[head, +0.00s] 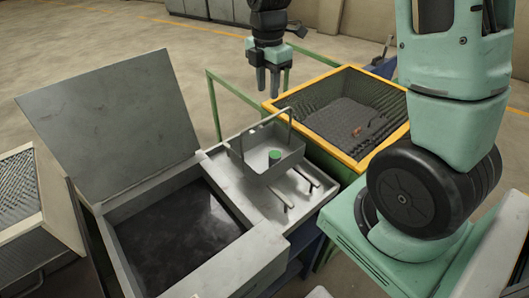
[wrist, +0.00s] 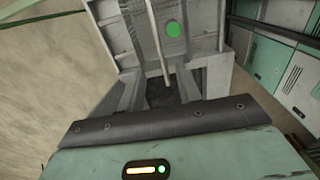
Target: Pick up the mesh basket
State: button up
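The mesh basket (head: 262,163) is a small grey box with a thin raised handle, standing on a pale metal shelf (head: 240,187). A green round piece (head: 275,157) sits in it. In the wrist view the green piece (wrist: 173,30) lies near the top, with the basket's mesh (wrist: 143,27) beside it and a thin bar, seemingly the handle, running down the middle. In the wrist view my gripper (wrist: 160,92) is open and empty.
Left of the shelf is a dark-filled tank (head: 175,232) with its grey lid (head: 110,115) raised. A yellow-rimmed bin (head: 371,160) with dark mesh inside stands to the right. A green rail frame (head: 212,100) stands behind. Open floor lies at the back left.

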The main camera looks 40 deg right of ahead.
notch_tip(320, 180, down, 7)
jog(key=shift+f+p, duration=0.2)
jog(key=shift+p, duration=0.55)
jog(key=shift+d+f+p, duration=0.15)
jog(key=shift+f+p, duration=1.05)
jog(key=shift+f, duration=1.45)
grip_shut()
jog(key=shift+w, duration=0.1)
